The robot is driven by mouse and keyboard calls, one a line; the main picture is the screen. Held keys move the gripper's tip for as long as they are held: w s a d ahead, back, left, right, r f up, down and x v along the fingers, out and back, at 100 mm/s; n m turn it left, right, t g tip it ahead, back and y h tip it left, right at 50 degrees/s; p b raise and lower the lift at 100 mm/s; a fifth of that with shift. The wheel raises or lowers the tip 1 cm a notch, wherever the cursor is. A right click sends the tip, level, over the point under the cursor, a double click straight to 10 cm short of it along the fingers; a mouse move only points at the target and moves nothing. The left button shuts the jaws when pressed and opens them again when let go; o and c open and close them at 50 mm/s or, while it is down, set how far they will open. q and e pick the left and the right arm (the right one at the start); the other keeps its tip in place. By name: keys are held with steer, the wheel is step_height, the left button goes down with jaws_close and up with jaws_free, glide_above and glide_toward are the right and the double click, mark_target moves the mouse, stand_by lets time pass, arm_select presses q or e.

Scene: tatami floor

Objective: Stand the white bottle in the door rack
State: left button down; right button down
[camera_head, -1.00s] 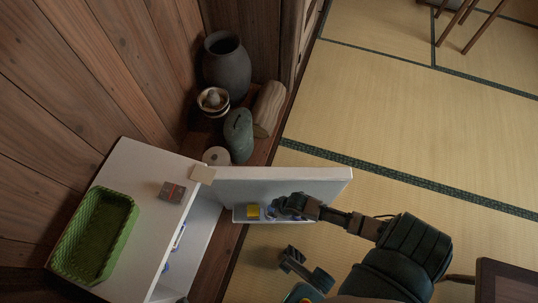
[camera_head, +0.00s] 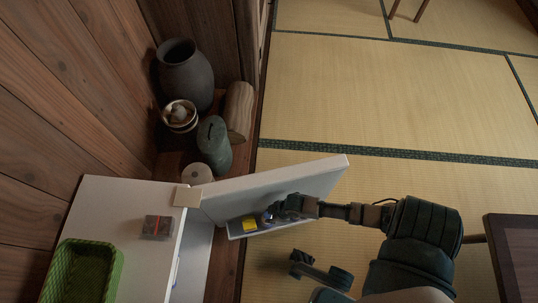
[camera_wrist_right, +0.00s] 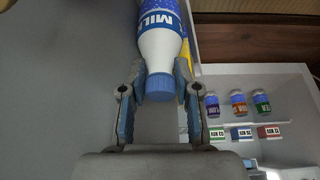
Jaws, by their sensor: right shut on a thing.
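The white bottle (camera_wrist_right: 160,45) with a blue MILK label and a blue cap (camera_wrist_right: 160,87) is between the fingers of my right gripper (camera_wrist_right: 160,98), which is shut on it near the cap. In the head view my right gripper (camera_head: 275,213) is at the inner side of the open white door (camera_head: 290,180), over the door rack (camera_head: 236,236). It hides most of the bottle there. I cannot tell whether the bottle's base touches the rack. My left gripper is not in view.
A yellow item (camera_head: 249,222) is in the rack beside the gripper. Vase (camera_head: 186,75) and jars stand behind.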

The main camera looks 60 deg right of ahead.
steer(key=shift+f, duration=0.1)
steer(key=c, duration=1.1)
jaws_free()
